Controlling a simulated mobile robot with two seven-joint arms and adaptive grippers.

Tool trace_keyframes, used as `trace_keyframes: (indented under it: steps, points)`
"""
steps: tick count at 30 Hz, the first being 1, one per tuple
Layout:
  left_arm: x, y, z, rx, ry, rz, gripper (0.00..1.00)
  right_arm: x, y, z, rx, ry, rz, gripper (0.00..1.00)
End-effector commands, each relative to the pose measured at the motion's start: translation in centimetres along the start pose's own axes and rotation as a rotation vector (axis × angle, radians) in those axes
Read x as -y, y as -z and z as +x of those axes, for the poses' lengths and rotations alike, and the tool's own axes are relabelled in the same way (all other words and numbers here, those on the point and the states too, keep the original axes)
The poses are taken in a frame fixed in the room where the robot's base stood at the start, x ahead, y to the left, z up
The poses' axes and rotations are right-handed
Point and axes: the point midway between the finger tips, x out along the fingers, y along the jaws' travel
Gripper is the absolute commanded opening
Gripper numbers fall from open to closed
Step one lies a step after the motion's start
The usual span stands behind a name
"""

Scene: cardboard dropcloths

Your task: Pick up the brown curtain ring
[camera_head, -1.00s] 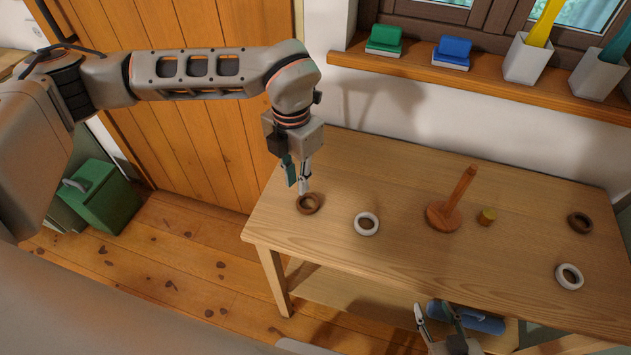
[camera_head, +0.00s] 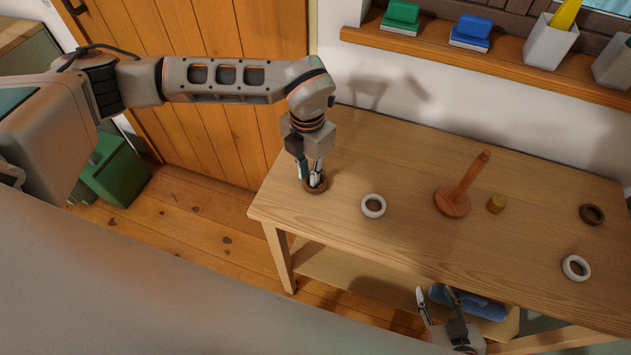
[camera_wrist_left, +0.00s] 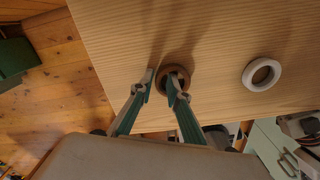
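A brown curtain ring (camera_head: 317,191) lies flat near the left end of the wooden table. My left gripper (camera_head: 310,181) points down at it, fingers apart. In the left wrist view the gripper (camera_wrist_left: 161,79) has one fingertip over the hole of the ring (camera_wrist_left: 187,74) and the other just outside its left side; I cannot tell whether either touches it. A second brown ring (camera_head: 592,214) lies at the table's far right. My right gripper (camera_head: 436,293) is open and empty, low by the table's front edge.
A white ring (camera_head: 374,206) lies right of the near brown ring; another (camera_head: 576,268) lies at the right. A windowsill (camera_head: 420,48) runs behind the table (camera_head: 420,166).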

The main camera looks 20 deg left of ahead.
Motion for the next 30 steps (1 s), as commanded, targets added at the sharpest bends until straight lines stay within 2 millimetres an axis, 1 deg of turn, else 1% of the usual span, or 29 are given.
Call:
trace_keyframes:
  steps: [2,3,4,5,15,20,23,26,29,30]
  points:
    - [0.0,0.0,0.0,0.000,0.000,0.000,0.16,0.0,0.1,0.0,-0.001,0.000,0.000,0.39]
    - [0.0,0.0,0.0,0.000,0.000,0.000,0.11,0.0,0.1,0.0,-0.001,0.000,0.000,0.39]
    - [0.0,0.0,0.0,0.000,0.000,0.000,0.03,0.0,0.1,0.0,-0.001,0.000,0.000,0.39]
    - [0.0,0.0,0.0,0.000,0.000,0.000,0.00,0.0,0.0,0.0,-0.001,0.000,0.000,0.39]
    - [0.0,0.0,-0.1,0.001,0.000,0.000,0.00,0.0,-0.3,0.0,0.006,0.000,0.000,0.39]
    - [0.0,-0.1,-0.7,0.003,-0.001,0.000,0.00,0.0,-0.5,0.0,0.009,0.001,0.000,0.39]
    - [-0.1,-0.1,-1.6,0.004,-0.001,0.001,0.00,0.0,-0.4,0.0,0.009,0.001,0.000,0.39]
    - [0.0,-0.1,-3.2,0.004,-0.001,0.001,0.00,0.0,-0.3,-0.1,0.008,0.000,0.000,0.39]
    - [-0.1,-0.2,-5.5,0.006,-0.002,0.001,0.00,0.0,-0.2,-0.1,0.007,0.000,0.000,0.39]
    - [-0.1,-0.2,-6.5,0.007,-0.002,0.002,0.00,0.0,-0.1,-0.1,0.006,0.000,0.000,0.39]
